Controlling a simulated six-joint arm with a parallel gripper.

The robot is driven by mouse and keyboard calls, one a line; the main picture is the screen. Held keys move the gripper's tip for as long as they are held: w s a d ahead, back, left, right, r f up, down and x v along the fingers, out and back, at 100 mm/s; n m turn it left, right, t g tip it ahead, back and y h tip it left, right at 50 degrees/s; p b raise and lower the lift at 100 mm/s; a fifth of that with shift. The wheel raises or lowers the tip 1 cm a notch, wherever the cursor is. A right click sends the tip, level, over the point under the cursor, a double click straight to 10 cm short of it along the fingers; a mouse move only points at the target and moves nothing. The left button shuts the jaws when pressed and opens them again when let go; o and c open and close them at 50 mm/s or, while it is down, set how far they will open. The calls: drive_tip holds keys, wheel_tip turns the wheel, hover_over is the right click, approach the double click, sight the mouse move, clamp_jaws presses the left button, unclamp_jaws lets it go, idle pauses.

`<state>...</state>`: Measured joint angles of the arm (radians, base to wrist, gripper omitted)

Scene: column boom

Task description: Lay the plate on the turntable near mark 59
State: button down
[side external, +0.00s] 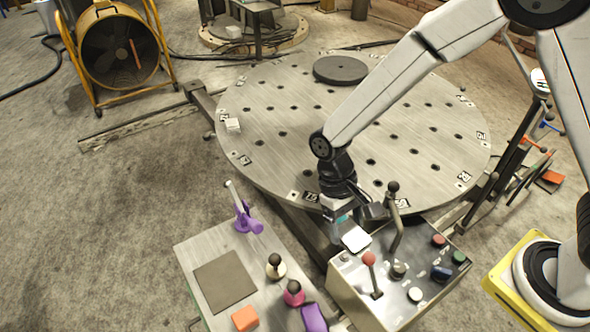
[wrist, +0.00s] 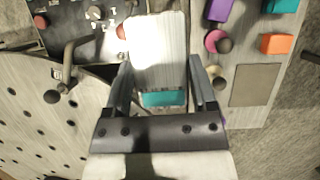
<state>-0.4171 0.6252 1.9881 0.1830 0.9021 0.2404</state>
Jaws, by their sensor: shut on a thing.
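My gripper (side external: 350,216) is shut on a pale, flat metal plate (side external: 356,239) with a teal part at its held end. The plate hangs in the air between the turntable's near rim and the control box. In the wrist view the plate (wrist: 160,45) extends outward from between the fingers (wrist: 160,68), its teal part (wrist: 163,98) nearest the palm. The turntable (side external: 280,150) is a large grey disc with many holes and small numbered labels around its rim. Two labels on the near rim, one left (side external: 311,197) and one right (side external: 401,203) of my gripper, are too small to read surely.
The control box (side external: 345,290) with upright levers and knobs stands close below the plate. A bench (side external: 200,248) at left bears a purple clamp (side external: 246,220) and coloured items.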

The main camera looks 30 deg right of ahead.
drive_tip(key=s+a+f, duration=0.1)
drive_tip(key=s+a, duration=0.1)
drive_tip(key=s, duration=0.5)
drive_tip(key=s+a+f, duration=0.2)
drive_tip(key=s+a, duration=0.1)
drive_tip(key=s, duration=0.4)
drive_tip(key=s+a+f, duration=0.2)
drive_tip(key=s, duration=0.6)
drive_tip(key=shift+a+f, duration=0.25)
drive_tip(key=shift+a, duration=0.15)
drive_tip(key=w+a+f, duration=0.2)
drive_tip(key=a, duration=0.1)
drive_tip(key=w+a+f, duration=0.6)
drive_tip(key=shift+a+f, duration=0.2)
drive_tip(key=shift+a, duration=0.2)
drive_tip(key=shift+w+a+f, duration=0.25)
drive_tip(key=shift+a+f, duration=0.1)
drive_tip(key=shift+f, duration=0.15)
